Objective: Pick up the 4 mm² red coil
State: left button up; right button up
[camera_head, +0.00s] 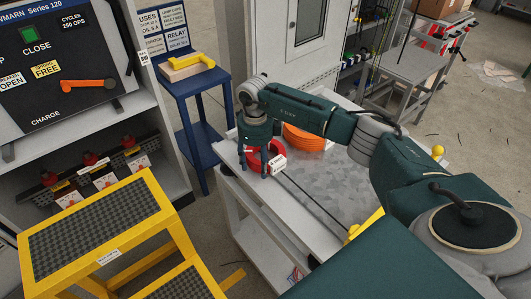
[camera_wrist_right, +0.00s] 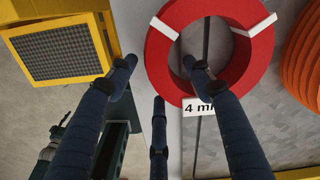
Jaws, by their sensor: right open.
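The red coil (camera_head: 256,165) lies on the grey top of a cart, with a white label (camera_head: 278,164) on its right side. In the right wrist view the red coil (camera_wrist_right: 233,81) shows as a ring with white ties and a label that begins "4 m". My right gripper (camera_head: 259,142) is over the coil, fingers pointing down. In the wrist view my right gripper (camera_wrist_right: 158,75) is open, with one finger outside the coil's left side and another over its hole. I cannot tell whether the fingers touch it. My left gripper is not in view.
An orange coil (camera_head: 303,139) lies just behind and right of the red one. A thin dark rod (camera_head: 312,197) runs across the cart top (camera_head: 337,174). A yellow step stool (camera_head: 98,215) stands left, a blue stand (camera_head: 187,90) behind.

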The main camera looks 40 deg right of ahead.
jog(key=shift+f, duration=0.15)
jog(key=shift+c, duration=0.2)
grip_shut()
jog(key=shift+w+r, duration=0.1)
jog(key=shift+r, duration=0.1)
